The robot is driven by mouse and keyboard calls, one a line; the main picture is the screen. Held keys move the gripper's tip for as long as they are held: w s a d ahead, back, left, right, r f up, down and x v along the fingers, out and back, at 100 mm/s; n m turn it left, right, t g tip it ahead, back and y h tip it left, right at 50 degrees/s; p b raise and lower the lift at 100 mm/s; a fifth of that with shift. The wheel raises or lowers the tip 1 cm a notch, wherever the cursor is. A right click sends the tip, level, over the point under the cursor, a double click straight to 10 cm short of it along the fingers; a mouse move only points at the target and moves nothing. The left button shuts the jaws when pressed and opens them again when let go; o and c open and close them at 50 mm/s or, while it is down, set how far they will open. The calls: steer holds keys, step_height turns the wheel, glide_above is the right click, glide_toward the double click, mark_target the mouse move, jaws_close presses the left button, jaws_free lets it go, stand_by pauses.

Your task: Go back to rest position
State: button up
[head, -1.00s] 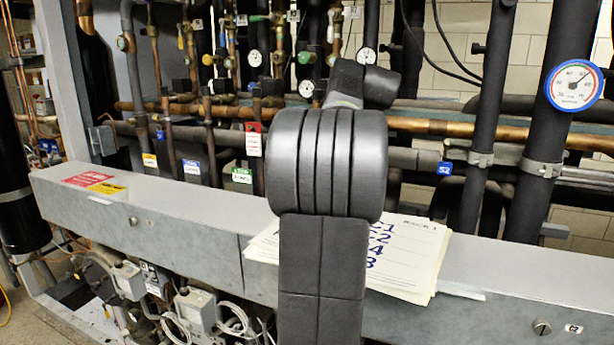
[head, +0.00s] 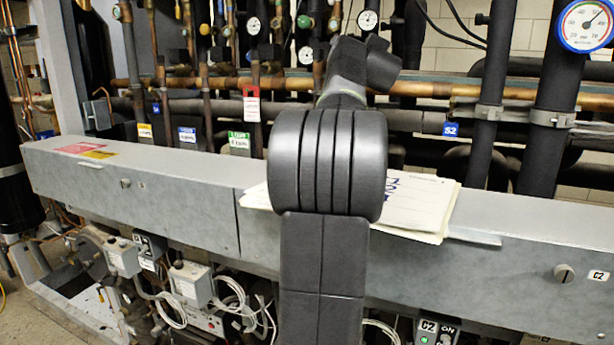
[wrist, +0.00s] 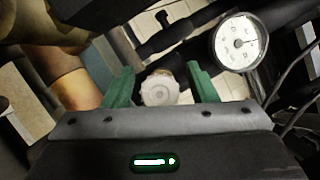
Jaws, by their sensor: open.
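In the wrist view my gripper (wrist: 158,88) shows two green fingers standing apart. A pale round knob or cap (wrist: 159,89) shows between the fingers; I cannot tell how far beyond them it lies, and nothing is visibly clamped. In the head view my dark arm rises in the middle, in front of the rack, and its far part reaches toward the pipes. The gripper itself is hidden in that view.
A grey metal beam (head: 185,195) crosses in front of the pipes, with papers (head: 420,205) lying on it, partly behind my arm. A dial gauge (head: 588,25) sits at upper right. A white gauge (wrist: 238,42) is close right of my fingers. Copper and black pipes crowd behind.

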steer(key=shift+r+m+t+h, duration=0.1)
steer(key=shift+m+t+h, duration=0.4)
steer(key=shift+m, duration=1)
